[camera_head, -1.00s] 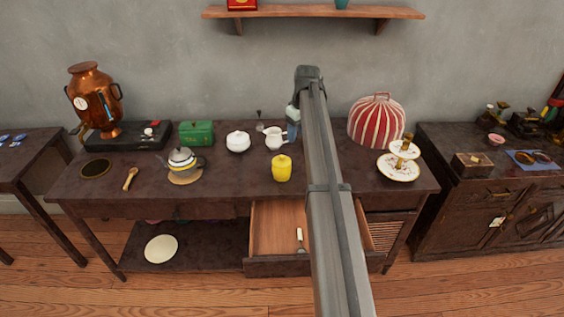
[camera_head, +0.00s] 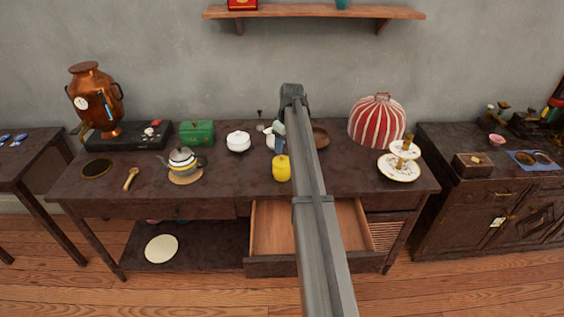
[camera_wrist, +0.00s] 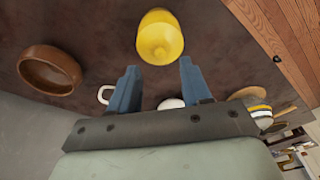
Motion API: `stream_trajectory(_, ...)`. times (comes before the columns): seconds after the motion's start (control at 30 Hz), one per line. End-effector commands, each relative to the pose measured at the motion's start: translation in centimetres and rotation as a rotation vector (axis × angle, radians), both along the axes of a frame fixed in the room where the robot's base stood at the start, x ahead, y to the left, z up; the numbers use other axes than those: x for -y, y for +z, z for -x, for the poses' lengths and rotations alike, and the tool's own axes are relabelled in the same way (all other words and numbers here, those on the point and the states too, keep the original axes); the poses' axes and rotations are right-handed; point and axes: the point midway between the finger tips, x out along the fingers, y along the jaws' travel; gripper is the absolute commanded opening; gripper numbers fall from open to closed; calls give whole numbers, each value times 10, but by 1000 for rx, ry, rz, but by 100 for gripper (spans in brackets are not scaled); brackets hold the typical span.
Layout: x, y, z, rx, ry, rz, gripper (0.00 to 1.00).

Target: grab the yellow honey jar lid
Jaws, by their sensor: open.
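The yellow honey jar (camera_head: 281,174) stands upright on the dark table, just left of my arm in the head view. Its yellow lid (camera_head: 281,159) is on top, the same colour as the jar. In the wrist view the yellow lid (camera_wrist: 160,40) shows at the top middle, beyond the fingertips and roughly in line with the gap between them. My gripper (camera_wrist: 158,64) has its two blue fingers apart with nothing held between them. In the head view my gripper (camera_head: 279,128) is mostly hidden by my arm, above and behind the jar.
A white pot (camera_head: 238,141) and a white pitcher (camera_head: 271,139) stand behind the jar. A brown bowl (camera_wrist: 48,72) is at left in the wrist view. A teapot (camera_head: 183,160) and green tin (camera_head: 197,132) stand left. An open drawer (camera_head: 272,230) juts out below.

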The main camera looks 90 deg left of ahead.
Motion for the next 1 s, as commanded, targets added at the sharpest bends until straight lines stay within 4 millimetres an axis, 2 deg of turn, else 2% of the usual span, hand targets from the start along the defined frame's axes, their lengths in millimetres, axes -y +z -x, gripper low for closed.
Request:
stream_trajectory(0.4, -4, -45, 6, 0, 0, 1, 48)
stream_trajectory(0.67, -5, -50, 6, 0, 0, 1, 48)
stream_trajectory(1.0, -5, -49, 6, 0, 0, 0, 17)
